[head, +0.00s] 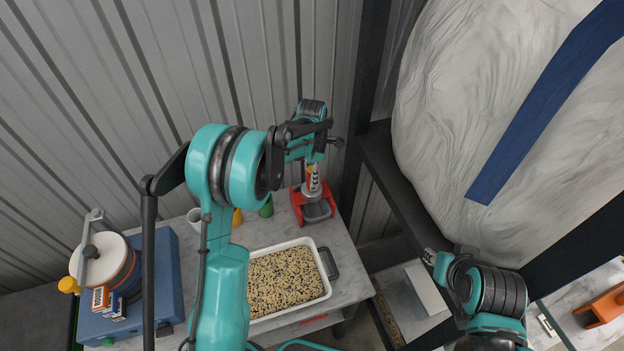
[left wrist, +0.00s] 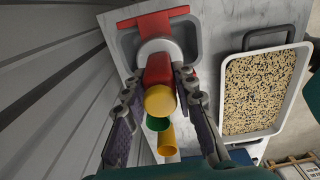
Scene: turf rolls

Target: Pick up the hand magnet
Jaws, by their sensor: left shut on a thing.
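The hand magnet (left wrist: 158,72) has a red body and a yellow round end in the left wrist view. In the head view its red and white lower part (head: 313,182) stands upright over a red and grey holder (head: 318,210) at the back of the table. My left gripper (head: 311,158) is shut on the magnet, with one finger on each side of it in the left wrist view (left wrist: 160,95). A white disc surrounds its base; I cannot tell whether it touches the holder. My right arm's end (head: 437,262) shows at lower right, but its fingers are not clear.
A white tray of grain (head: 285,281) with a dark handle stands in front of the holder on the marble table (head: 350,275). Green (left wrist: 158,124) and yellow (left wrist: 167,140) cups stand close by. A blue machine (head: 160,275) is at left. A corrugated wall is behind; a dark post rises at right.

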